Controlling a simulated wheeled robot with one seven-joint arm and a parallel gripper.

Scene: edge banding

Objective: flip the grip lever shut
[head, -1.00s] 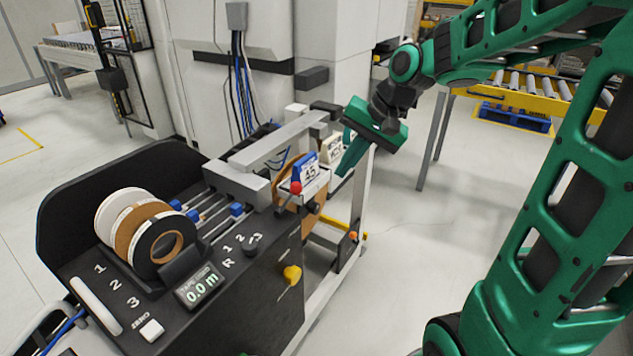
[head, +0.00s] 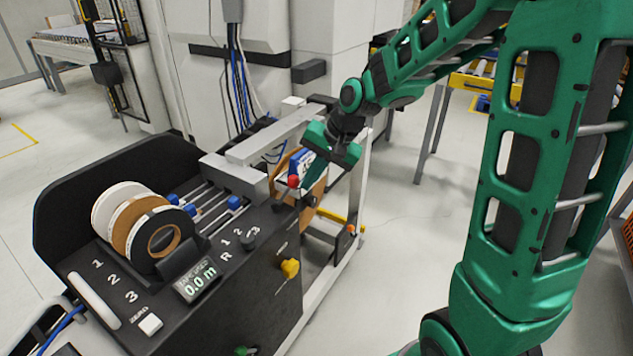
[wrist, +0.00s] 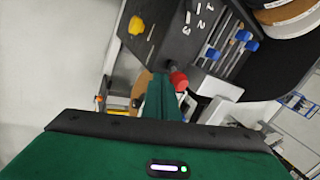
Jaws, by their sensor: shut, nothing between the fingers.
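The red ball knob (head: 293,181), which looks like the end of the grip lever, sits at the right edge of the edge-banding machine's black console (head: 225,290). In the wrist view the red knob (wrist: 179,80) is just right of my fingertips. My gripper (head: 308,186) is shut and empty, its green fingers pointing down beside the knob. The fingers (wrist: 161,82) appear very close to the knob; I cannot tell if they touch. The lever's stem is mostly hidden, and I cannot tell its angle clearly.
A grey clamp bar (head: 272,137) runs just behind the knob. A blue-and-white tag (head: 298,160) stands close by, partly behind my gripper. A yellow knob (head: 289,268) juts from the console's side. Tape rolls (head: 160,240) stand on the console. The floor to the right is open.

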